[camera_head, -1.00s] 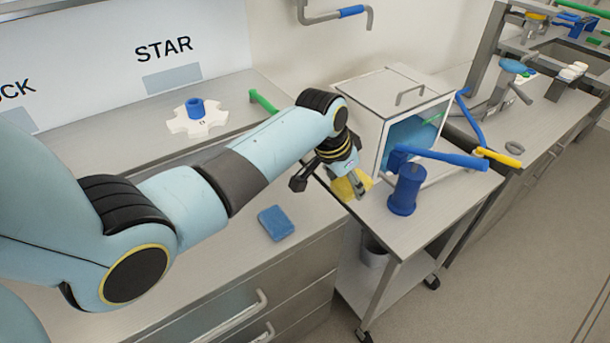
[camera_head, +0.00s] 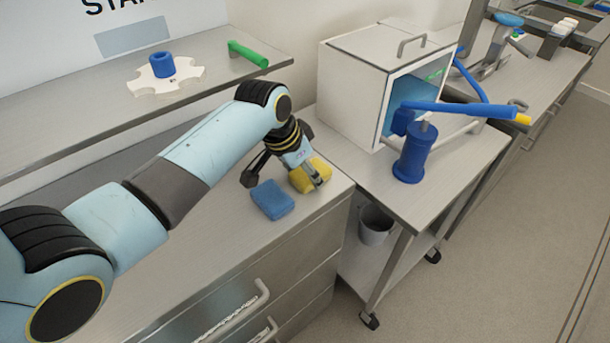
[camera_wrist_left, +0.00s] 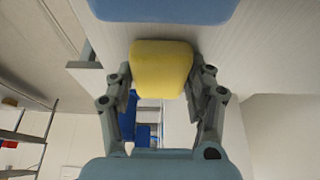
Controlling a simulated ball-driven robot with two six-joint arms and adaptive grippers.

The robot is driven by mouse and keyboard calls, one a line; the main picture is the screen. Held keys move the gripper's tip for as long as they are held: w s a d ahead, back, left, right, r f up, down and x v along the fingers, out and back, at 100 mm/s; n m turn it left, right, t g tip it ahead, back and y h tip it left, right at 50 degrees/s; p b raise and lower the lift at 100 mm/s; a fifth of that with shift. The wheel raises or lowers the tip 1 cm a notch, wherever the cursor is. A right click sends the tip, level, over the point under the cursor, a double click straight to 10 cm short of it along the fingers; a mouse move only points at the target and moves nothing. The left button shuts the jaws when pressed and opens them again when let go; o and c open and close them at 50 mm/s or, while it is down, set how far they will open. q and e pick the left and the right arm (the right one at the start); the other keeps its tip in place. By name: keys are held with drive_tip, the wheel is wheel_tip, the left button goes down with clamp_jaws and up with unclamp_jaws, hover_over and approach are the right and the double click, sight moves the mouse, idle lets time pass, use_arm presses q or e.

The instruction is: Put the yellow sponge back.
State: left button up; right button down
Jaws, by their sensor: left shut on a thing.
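The yellow sponge (camera_head: 309,174) is between the fingers of my left gripper (camera_head: 300,172) in the head view, over the right end of the metal counter. In the left wrist view the yellow sponge (camera_wrist_left: 161,68) sits between the two fingers of the left gripper (camera_wrist_left: 162,95), which is shut on it. A blue sponge (camera_head: 272,199) lies on the counter just left of the yellow one, and its edge (camera_wrist_left: 165,10) shows at the top of the wrist view. Whether the yellow sponge touches the counter is unclear. My right gripper is not in view.
A cart (camera_head: 440,192) stands right of the counter with a white box (camera_head: 350,95) and a blue handled device (camera_head: 414,152). A bin (camera_head: 375,226) is on its lower shelf. A shelf behind holds a white piece with a blue cylinder (camera_head: 162,65) and a green bar (camera_head: 247,54).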

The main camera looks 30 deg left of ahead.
use_arm(q)
drive_tip(key=shift+r, duration=0.15)
drive_tip(key=shift+d, duration=0.1)
drive_tip(key=o, duration=1.1)
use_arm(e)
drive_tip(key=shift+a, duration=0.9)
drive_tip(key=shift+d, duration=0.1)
